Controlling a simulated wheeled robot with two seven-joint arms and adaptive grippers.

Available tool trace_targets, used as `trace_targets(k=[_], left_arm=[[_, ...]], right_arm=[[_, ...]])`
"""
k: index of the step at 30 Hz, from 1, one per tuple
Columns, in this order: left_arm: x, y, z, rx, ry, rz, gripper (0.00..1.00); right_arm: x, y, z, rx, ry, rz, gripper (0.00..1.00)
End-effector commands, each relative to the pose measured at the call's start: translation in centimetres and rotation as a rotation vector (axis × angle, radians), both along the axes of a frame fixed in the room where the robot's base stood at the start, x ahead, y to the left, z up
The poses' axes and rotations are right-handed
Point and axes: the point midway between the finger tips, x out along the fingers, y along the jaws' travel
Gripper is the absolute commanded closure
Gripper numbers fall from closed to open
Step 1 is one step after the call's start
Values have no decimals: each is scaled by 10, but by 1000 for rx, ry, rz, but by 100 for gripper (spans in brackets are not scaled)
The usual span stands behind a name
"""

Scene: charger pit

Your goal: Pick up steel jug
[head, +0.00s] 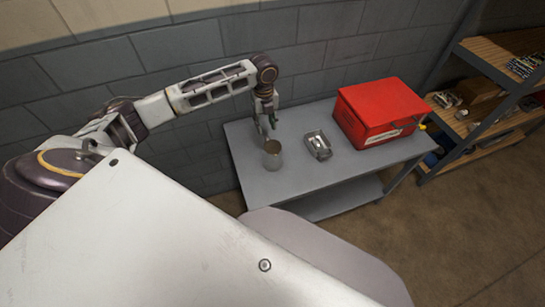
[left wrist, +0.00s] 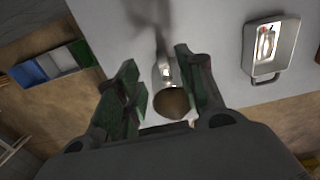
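The steel jug (head: 272,158) is a grey metal cylinder standing upright on the grey table (head: 257,184), near its left end. My left gripper (head: 267,128) is just above and behind the jug, pointing down. In the left wrist view the two green-padded fingers of the left gripper (left wrist: 156,60) are spread apart. The jug's round brownish opening (left wrist: 172,103) shows between them, with a shiny part of its side beyond. I cannot tell whether a finger touches the jug. My right gripper is not in view.
A small metal tray (head: 318,146) with items in it lies right of the jug; it also shows in the left wrist view (left wrist: 285,70). A red box (head: 378,105) stands farther right on the table. A shelf unit (head: 470,134) is at the right. A block wall is behind.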

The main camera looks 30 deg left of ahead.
Motion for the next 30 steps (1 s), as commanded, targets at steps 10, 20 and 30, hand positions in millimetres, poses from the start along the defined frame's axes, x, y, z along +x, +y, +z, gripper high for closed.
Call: trace_targets(k=[10,20,30], left_arm=[[0,0,-33,1,1,0,62],[0,0,-34,0,0,0,62],[3,1,-56,1,2,0,62]], right_arm=[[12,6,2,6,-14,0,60],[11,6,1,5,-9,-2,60],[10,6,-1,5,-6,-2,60]])
